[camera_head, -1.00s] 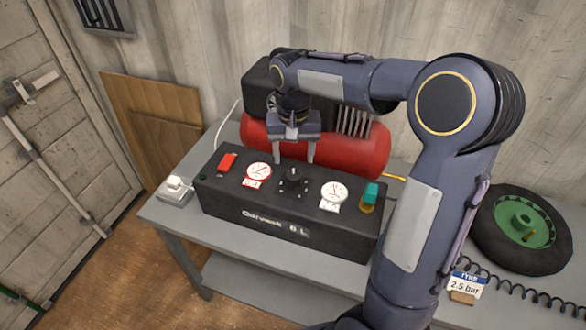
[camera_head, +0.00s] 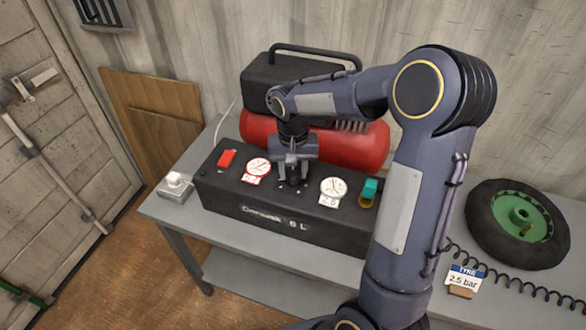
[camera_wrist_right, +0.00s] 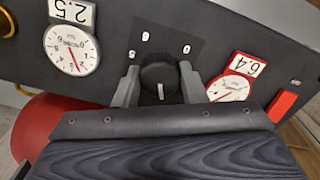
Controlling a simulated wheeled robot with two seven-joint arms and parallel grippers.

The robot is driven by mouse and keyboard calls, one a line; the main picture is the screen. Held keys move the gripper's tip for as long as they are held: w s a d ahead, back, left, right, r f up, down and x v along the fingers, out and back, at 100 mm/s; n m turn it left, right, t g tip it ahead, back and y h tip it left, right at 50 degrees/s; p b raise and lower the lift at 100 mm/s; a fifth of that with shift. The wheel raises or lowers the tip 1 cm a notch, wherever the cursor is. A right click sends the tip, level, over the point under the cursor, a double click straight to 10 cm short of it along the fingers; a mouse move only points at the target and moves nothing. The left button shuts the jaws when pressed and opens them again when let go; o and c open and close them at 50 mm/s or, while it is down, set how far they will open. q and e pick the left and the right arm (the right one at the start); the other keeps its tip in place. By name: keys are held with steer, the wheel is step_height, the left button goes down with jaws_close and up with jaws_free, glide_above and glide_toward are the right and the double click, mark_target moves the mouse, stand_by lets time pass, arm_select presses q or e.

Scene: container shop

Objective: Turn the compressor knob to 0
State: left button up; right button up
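The black compressor knob (camera_wrist_right: 160,75) sits on the top of the black compressor panel (camera_head: 222,193), between the two gauges. My right gripper (camera_head: 292,174) is lowered over it from above. In the right wrist view its two fingers (camera_wrist_right: 160,84) stand on either side of the knob, very close to it; I cannot tell whether they press on it. A white mark on the knob points toward the gripper's body, away from the printed numbers. The 0 label (camera_wrist_right: 186,48) is right of the knob in that view. My left gripper is not in view.
A red-rimmed gauge (camera_head: 257,167) reading about 6.4 and a white gauge (camera_head: 333,188) reading 2.5 flank the knob. A red switch (camera_head: 227,158) and a teal-topped fitting (camera_head: 369,192) are farther out. The red tank (camera_head: 365,148) stands behind. A wheel (camera_head: 517,224) lies right.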

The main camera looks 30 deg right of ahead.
steer(key=c, duration=0.4)
steer(key=shift+c, duration=0.2)
steer(key=shift+n, duration=0.3)
steer(key=n, duration=0.4)
steer(key=shift+n, duration=0.3)
steer(key=n, duration=1.1)
steer(key=shift+n+p, duration=0.35)
steer(key=shift+n, duration=0.05)
steer(key=n+p, duration=0.1)
steer(key=n, duration=0.4)
steer(key=shift+n, duration=0.3)
